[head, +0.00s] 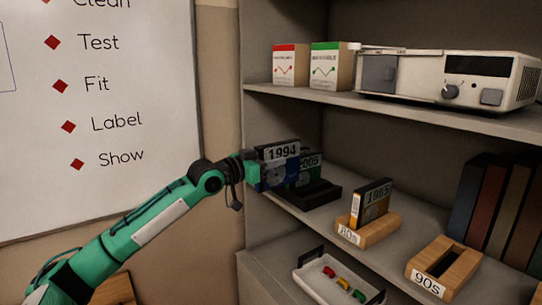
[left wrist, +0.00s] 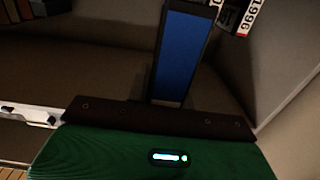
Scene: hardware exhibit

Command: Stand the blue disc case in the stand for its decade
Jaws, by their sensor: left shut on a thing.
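The blue disc case (head: 274,177), with a white 1994 label at its top, is upright in my left gripper (head: 257,174). In the left wrist view the blue case (left wrist: 182,55) rises from between the jaws of my left gripper (left wrist: 165,115). A case labelled 2005 (head: 311,168) stands just behind it, partly hidden, by a dark stand (head: 318,194). A wooden 80s stand (head: 366,231) holds a case labelled 1985 (head: 373,203). The wooden 90s stand (head: 447,262) at the lower right has an empty slot. My right gripper is not in view.
Dark books (head: 490,205) stand at the right of the shelf. A white tray (head: 340,281) with small coloured items is below. Two boxes and a grey device (head: 450,77) are on the upper shelf. The shelf's side wall is close to my left gripper.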

